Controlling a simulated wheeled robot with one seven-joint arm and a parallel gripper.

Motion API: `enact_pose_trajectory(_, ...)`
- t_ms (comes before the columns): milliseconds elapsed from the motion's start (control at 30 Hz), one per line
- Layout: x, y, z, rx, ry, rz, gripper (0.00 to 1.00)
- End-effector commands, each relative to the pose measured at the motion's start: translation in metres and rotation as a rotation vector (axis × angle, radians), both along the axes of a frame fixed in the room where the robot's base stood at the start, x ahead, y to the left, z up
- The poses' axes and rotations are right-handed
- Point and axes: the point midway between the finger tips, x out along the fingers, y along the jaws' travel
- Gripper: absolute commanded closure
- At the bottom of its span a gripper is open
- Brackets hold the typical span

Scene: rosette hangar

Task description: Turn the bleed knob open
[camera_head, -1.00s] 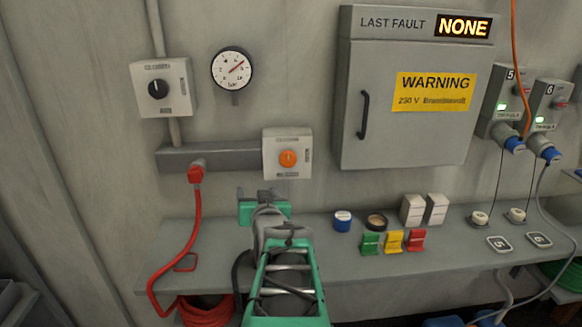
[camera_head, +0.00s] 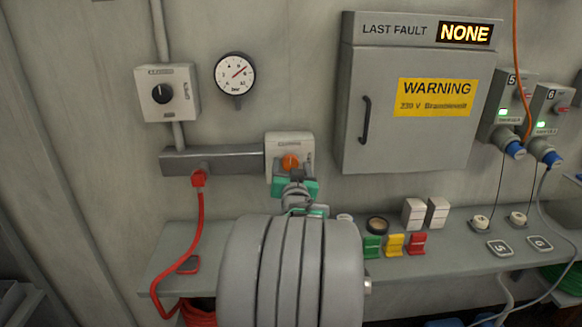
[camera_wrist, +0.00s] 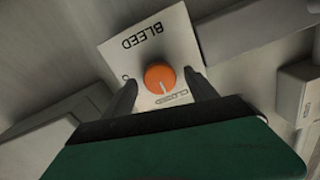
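The bleed knob is a round orange knob (camera_head: 290,162) on a pale square plate (camera_head: 289,139) on the wall. In the wrist view the knob (camera_wrist: 160,77) sits in the middle of the plate marked BLEED (camera_wrist: 146,42). The white line on the knob points towards the CLOSED label (camera_wrist: 171,98). My gripper (camera_head: 291,172) is in front of the plate, partly hiding its lower part. In the wrist view my gripper (camera_wrist: 161,86) is open, one dark finger on each side of the knob, with gaps to it. The OPEN label is mostly hidden behind the left finger.
A gauge (camera_head: 235,73) and a black rotary switch (camera_head: 161,94) are at upper left. A red hose (camera_head: 198,180) hangs from the grey manifold (camera_head: 213,160). A grey cabinet (camera_head: 419,140) is to the right. The shelf (camera_head: 450,238) below holds several small items.

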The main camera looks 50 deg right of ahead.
Motion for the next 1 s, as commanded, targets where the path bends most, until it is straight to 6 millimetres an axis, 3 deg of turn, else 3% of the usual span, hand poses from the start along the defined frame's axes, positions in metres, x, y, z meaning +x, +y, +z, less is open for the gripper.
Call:
enact_pose_trajectory(733,-0.0002,0.0003,-0.0003,0.001,0.001,0.0,0.94)
enact_pose_trajectory(1000,-0.0003,0.0004,-0.0012,0.012,-0.012,0.0,0.96)
